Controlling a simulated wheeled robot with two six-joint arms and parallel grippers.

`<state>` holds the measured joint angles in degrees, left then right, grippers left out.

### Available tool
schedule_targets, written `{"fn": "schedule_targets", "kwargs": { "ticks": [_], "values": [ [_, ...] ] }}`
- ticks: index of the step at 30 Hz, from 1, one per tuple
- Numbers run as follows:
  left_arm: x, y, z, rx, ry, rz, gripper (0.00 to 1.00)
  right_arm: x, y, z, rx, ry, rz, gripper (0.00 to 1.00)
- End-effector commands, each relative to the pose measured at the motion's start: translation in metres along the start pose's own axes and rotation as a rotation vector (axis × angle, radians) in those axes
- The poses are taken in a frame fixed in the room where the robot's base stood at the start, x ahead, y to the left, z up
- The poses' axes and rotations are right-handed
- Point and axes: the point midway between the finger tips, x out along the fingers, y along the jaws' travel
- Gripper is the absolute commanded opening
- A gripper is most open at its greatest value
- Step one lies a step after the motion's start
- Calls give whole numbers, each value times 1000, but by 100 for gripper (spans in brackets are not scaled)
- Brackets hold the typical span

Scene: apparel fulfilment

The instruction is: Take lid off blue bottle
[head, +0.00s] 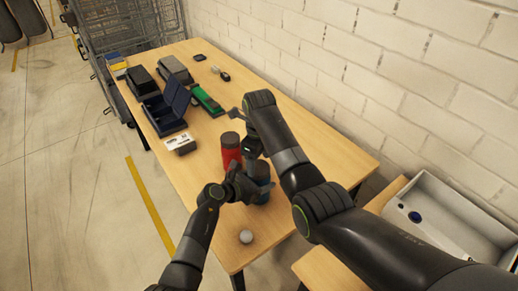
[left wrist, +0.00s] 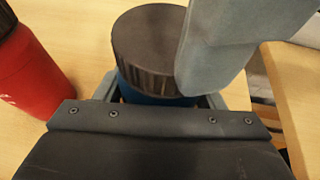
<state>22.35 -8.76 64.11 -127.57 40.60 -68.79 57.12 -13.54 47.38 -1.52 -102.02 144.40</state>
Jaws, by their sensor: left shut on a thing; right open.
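The blue bottle (left wrist: 150,91) stands near the table's front end with its dark ribbed lid (left wrist: 146,45) on. In the head view the bottle is mostly covered by my arms. My left gripper (head: 246,187) is shut on the bottle's body, with its fingers on either side below the lid in the left wrist view. My right gripper (head: 252,150) is open above the bottle. One of its grey fingers (left wrist: 228,45) is close against the right side of the lid in the left wrist view; whether it touches is unclear.
A red bottle (head: 231,157) with a dark lid stands close to the left. A small pale ball (head: 246,236) lies near the front edge. Boxes, an open blue case (head: 165,120) and a green item (head: 208,102) lie farther back. A white bin (head: 455,208) stands right, beside a brick wall.

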Motion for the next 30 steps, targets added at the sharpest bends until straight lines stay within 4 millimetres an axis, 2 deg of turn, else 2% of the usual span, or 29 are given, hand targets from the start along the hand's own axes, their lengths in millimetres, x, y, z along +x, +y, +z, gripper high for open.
{"fn": "schedule_targets", "kwargs": {
  "ticks": [6, 14, 16, 23, 27, 30],
  "values": [
    [0, 0, 0, 0, 1, 0, 0, 18, 0, 0, -1, 1, 1, 68],
    [0, 0, -1, 1, 1, 0, 0, 20, 0, 0, -2, -1, 0, 68],
    [0, 0, -1, 1, 1, 0, 0, 20, 0, 0, -2, -1, 0, 62],
    [0, 0, -1, 1, 1, 0, 0, 20, 0, 0, -2, 0, 0, 32],
    [0, 0, -1, 1, 1, 0, 0, 19, 0, 0, -18, 0, 0, 31],
    [0, 0, -1, 1, 1, 0, 0, 19, 0, 0, -95, 0, 0, 31]
  ]
}}
